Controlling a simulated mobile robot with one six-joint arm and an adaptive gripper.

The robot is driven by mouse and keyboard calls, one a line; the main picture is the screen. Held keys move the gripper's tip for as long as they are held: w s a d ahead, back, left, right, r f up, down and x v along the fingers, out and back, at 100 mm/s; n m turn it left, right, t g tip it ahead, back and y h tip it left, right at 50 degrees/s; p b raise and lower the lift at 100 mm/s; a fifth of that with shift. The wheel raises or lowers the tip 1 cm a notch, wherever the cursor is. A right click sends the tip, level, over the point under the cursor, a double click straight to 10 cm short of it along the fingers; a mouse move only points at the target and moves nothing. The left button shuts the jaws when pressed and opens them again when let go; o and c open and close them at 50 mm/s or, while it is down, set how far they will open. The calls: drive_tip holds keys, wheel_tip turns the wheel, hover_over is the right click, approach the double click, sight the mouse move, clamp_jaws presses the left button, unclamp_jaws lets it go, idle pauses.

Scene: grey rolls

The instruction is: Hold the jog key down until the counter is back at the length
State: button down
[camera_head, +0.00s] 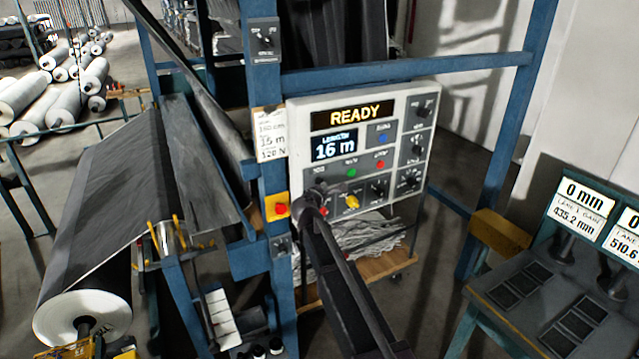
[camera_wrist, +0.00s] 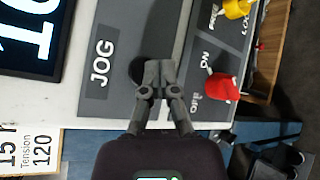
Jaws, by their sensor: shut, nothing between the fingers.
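The control panel (camera_head: 436,100) shows READY on its sign (camera_head: 348,114), and the length counter (camera_head: 334,147) reads 16 m. A card (camera_head: 270,134) on the blue post shows 15 m; its lower line reads Tension 120 in the wrist view (camera_wrist: 28,152). The black round jog key (camera_wrist: 137,70) lies beside the JOG label (camera_wrist: 101,63), partly covered by my fingertips. My gripper (camera_wrist: 158,70) is shut and empty, its tips over the key's edge; I cannot tell if they touch it. In the head view, my gripper (camera_head: 318,192) hides the key.
A red switch (camera_wrist: 222,86) marked on and off and a yellow knob (camera_wrist: 237,9) sit close to my fingers. A red button on a yellow box (camera_head: 277,208) is left of the panel. Green, red and blue buttons sit above.

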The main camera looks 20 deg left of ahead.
drive_tip(key=shift+w+a, duration=0.1)
drive_tip(key=shift+w+a, duration=0.15)
drive_tip(key=shift+a, duration=0.05)
drive_tip(key=shift+w+a, duration=0.3)
drive_tip(key=shift+a, duration=0.05)
idle(1.4)
drive_tip(key=shift+d, duration=0.1)
idle(2.8)
drive_tip(key=shift+s+d, duration=0.55)
drive_tip(key=s+d, duration=0.3)
drive_tip(key=shift+s+d, duration=0.15)
drive_tip(key=shift+d, duration=0.25)
idle(0.5)
drive_tip(key=shift+d+f, duration=0.1)
idle(0.4)
